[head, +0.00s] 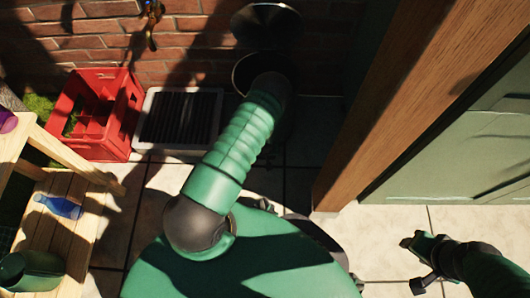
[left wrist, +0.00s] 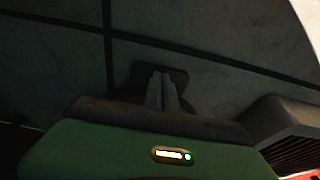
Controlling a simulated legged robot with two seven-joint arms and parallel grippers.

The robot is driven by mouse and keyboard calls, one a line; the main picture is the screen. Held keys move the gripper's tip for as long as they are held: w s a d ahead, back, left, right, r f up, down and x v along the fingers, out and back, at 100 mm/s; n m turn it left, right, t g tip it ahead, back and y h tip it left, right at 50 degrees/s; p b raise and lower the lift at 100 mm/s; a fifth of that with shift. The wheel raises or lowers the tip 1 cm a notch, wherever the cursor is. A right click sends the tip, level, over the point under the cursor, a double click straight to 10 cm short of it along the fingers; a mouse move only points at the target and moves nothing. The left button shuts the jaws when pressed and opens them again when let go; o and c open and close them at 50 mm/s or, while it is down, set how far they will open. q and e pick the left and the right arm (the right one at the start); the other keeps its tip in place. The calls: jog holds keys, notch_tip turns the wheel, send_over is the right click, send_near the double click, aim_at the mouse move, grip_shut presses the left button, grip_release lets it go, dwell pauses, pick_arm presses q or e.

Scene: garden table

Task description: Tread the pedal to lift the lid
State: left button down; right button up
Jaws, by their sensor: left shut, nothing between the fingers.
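The bin (head: 240,70) stands against the brick wall at the top middle of the head view. Its round dark lid (head: 267,25) is raised and tilted back above the rim, so the dark opening shows. My green ribbed arm reaches over its front, hiding the lower bin and the pedal area. My left gripper (left wrist: 162,90) is shut and empty in the left wrist view, pointing at the paving. A dark rounded shape (left wrist: 180,75) lies around its fingertips; I cannot tell whether it is the pedal or shadow. My right gripper (head: 412,262) hangs at lower right, away from the bin.
A red crate (head: 120,145) and a black slatted grate in a pale frame (head: 150,120) stand left of the bin. A wooden bench (head: 60,185) with a blue item is at far left. A wooden post (head: 400,90) and green door (head: 480,150) are right.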

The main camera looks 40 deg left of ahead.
pick_arm(q)
jog(key=s+p, duration=0.1)
jog(key=s+d+p, duration=0.1)
jog(key=shift+s+d+r+p, duration=0.1)
jog(key=shift+d+r+p, duration=0.2)
jog(key=shift+r+p, duration=0.1)
jog(key=shift+s+d, duration=0.2)
jog(key=shift+f, duration=0.1)
jog(key=p+v, duration=1)
jog(key=v, duration=0.6)
jog(key=shift+r, duration=0.35)
